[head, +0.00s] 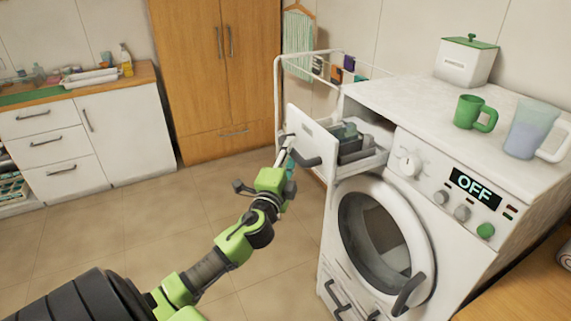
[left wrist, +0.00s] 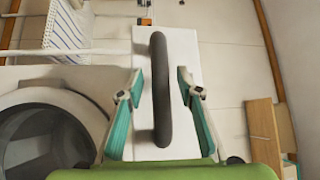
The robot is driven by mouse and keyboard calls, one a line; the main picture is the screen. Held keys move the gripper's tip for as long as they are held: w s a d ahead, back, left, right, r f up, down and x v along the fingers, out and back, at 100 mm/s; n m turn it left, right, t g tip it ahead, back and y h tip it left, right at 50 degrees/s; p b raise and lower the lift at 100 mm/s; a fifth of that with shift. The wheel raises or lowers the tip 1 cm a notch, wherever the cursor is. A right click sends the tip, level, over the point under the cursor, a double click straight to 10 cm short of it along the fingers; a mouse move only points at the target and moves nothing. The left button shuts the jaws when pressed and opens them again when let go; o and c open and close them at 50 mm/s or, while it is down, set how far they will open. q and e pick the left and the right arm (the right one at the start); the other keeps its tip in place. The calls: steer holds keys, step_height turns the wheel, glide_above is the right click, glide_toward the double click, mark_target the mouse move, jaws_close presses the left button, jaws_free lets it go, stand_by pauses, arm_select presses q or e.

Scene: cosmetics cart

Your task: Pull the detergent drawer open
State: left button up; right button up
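The white detergent drawer (head: 313,139) stands pulled out of the washing machine's (head: 472,244) upper left front, its grey inner compartments (head: 350,139) showing. Its front panel with a dark bar handle (head: 307,157) faces my left gripper (head: 287,157). In the left wrist view the handle (left wrist: 160,88) runs upright in the picture between the two fingers of my left gripper (left wrist: 158,92). A gap shows on each side of the handle, so the fingers are open and do not grip it. My right gripper is not in view.
A green mug (head: 468,112), a clear jug (head: 530,130) and a white box with a green lid (head: 466,62) stand on the machine. A white drying rack (head: 278,95) stands close behind the drawer. The floor (head: 120,245) to the left is free.

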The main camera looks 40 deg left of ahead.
arm_select(q)
steer(key=v, duration=1.1)
steer(key=shift+s, duration=0.2)
steer(key=shift+d, duration=0.1)
step_height(320, 180, down, 26)
steer(key=d+n+g+h, duration=0.1)
steer(key=n+g+h, duration=0.1)
steer(key=g, duration=0.3)
steer(key=s+d+f+n+g+h, duration=0.15)
steer(key=s+f, duration=0.25)
steer(key=f, duration=0.5)
steer(key=s+d+f+n+g+h, duration=0.1)
steer(key=s+d+f+g, duration=0.2)
steer(key=f, duration=0.5)
steer(key=s+d+f+n+g+h, duration=0.15)
steer(key=s+d+f, duration=0.25)
steer(key=s+f, duration=0.5)
steer(key=s+d+f+n+g, duration=0.1)
steer(key=s+d+f+g, duration=0.15)
steer(key=s+f, duration=0.6)
steer(key=s+d+f+n+g, duration=0.1)
steer(key=s+d+f, duration=0.2)
steer(key=s, duration=0.5)
steer(key=s+d+f+n+g+h, duration=0.1)
steer(key=s+d+f+g, duration=0.1)
steer(key=s, duration=0.7)
step_height(320, 180, down, 2)
steer(key=shift+d+f+h+b, duration=0.1)
steer(key=shift+d+h+b, duration=0.3)
steer(key=shift+d, duration=0.4)
